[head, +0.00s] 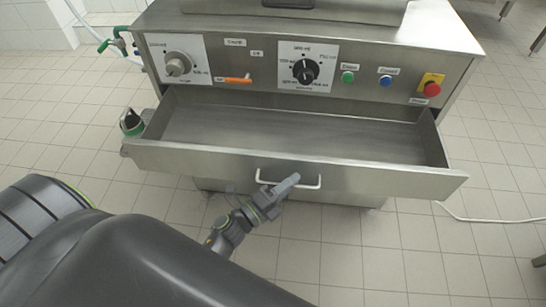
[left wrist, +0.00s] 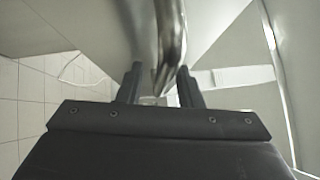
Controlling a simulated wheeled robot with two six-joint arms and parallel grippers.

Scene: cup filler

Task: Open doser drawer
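The doser drawer (head: 390,182) is a wide steel drawer pulled out from the front of the machine, and its empty inside shows. Its pale bar handle (head: 313,187) is on the middle of the front panel. My left gripper (head: 286,185) is at the handle in the head view. In the left wrist view, the metal handle (left wrist: 170,40) runs between the two dark fingers of my left gripper (left wrist: 160,88). The fingers stand apart, with a visible gap beside the bar; whether one finger touches it is unclear. My right gripper is in neither view.
The steel machine (head: 225,20) has a control panel above the drawer with two dials, an orange lever (head: 236,80), green and blue buttons, and a red stop button (head: 432,89). A white cable (head: 490,219) lies on the tiled floor at right. The floor in front is clear.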

